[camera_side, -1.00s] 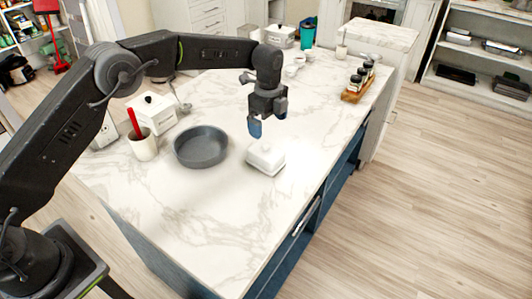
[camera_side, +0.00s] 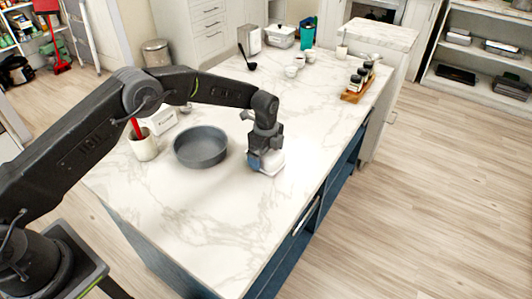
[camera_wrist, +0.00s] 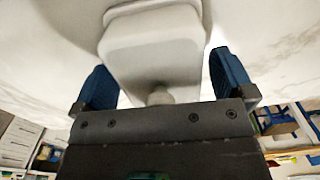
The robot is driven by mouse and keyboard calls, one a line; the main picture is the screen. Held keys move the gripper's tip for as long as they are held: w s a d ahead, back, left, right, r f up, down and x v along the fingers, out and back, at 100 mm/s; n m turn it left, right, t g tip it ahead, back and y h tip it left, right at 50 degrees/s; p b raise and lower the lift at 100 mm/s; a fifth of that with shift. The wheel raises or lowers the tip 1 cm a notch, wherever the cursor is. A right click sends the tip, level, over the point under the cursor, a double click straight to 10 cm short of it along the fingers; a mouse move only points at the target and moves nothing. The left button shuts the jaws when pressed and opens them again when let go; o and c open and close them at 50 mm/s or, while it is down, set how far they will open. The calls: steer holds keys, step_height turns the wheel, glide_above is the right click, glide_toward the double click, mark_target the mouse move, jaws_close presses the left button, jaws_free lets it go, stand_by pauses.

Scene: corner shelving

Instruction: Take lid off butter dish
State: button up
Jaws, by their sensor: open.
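The white butter dish (camera_side: 277,165) stands on the marble counter near its right edge, partly hidden behind my gripper. In the wrist view its white lid (camera_wrist: 152,50) has a small round knob (camera_wrist: 160,95) on top. My gripper (camera_side: 262,163) points down right at the dish. In the wrist view the blue fingers of my gripper (camera_wrist: 162,85) are apart, one on each side of the lid's knob. A gap shows between each finger and the knob. The lid sits on the dish's base (camera_wrist: 150,10).
A grey round pan (camera_side: 200,146) stands left of the dish. A white cup with a red utensil (camera_side: 143,145) and a white box (camera_side: 160,120) are further left. A wooden rack of jars (camera_side: 357,85) is at the back right. The front counter (camera_side: 215,215) is clear.

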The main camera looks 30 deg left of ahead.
steer(key=c, duration=0.9)
steer(key=shift+c, duration=0.2)
steer(key=shift+r, duration=0.1)
